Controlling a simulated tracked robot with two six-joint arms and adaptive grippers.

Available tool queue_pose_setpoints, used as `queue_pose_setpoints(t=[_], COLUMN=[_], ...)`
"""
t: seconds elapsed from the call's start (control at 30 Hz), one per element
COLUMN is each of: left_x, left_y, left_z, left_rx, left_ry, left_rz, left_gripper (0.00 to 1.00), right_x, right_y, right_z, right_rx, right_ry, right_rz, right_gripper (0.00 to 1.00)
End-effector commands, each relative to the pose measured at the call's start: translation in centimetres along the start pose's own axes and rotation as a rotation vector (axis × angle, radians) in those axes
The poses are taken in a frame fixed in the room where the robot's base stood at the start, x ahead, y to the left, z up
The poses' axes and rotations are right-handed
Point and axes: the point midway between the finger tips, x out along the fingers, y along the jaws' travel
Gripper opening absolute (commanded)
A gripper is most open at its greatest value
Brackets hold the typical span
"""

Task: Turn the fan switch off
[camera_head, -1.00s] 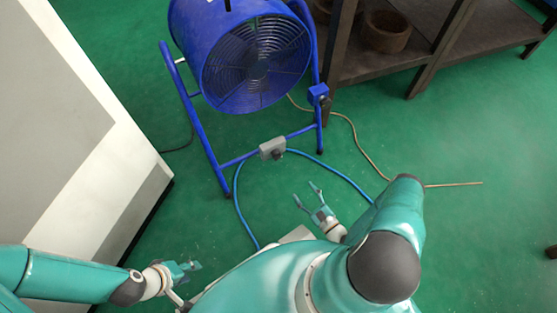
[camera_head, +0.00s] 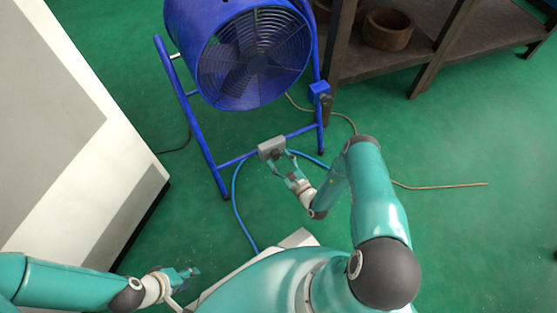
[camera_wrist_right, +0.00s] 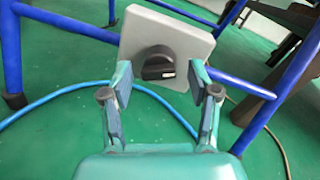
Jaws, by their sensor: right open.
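The fan switch is a grey box (camera_head: 271,147) on the lower crossbar of the blue fan's frame. In the right wrist view its grey plate (camera_wrist_right: 192,30) carries a black rotary knob (camera_wrist_right: 158,66). My right gripper (camera_head: 283,164) is open in front of the box. In the right wrist view its fingertips (camera_wrist_right: 159,76) stand on either side of the knob, and I cannot tell whether they touch it. The blue drum fan (camera_head: 252,60) stands behind. My left gripper (camera_head: 190,273) is low at the left, away from the switch; its jaws are too small to read.
A blue hose (camera_head: 236,205) curves over the green floor below the fan. A brown cable (camera_head: 440,186) lies to the right. A dark shelf (camera_head: 400,62) with a brown pot (camera_head: 388,29) stands at upper right. A white cabinet (camera_head: 60,120) fills the left.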

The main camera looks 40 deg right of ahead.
Motion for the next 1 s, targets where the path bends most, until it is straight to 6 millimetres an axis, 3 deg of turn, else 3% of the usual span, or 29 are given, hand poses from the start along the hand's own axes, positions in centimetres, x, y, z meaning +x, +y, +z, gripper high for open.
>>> queue_pose_setpoints(t=[0.37,0.73,1.0], left_x=[0.19,0.19,-0.06], left_y=[-0.06,-0.07,0.02], left_z=[0.00,0.00,0.00], left_rx=[0.000,0.000,0.000], left_ry=[0.000,0.000,0.000], left_rz=[0.000,0.000,0.000], left_gripper=[0.40,0.40,0.40], right_x=[0.69,0.67,0.66], right_y=[-0.01,-0.03,-0.10], right_z=[0.05,0.05,0.12], right_rx=[0.001,0.000,-0.022], right_ry=[0.000,0.000,0.002], right_rz=[0.000,-0.001,-0.001], right_gripper=[0.61,0.03,0.03])
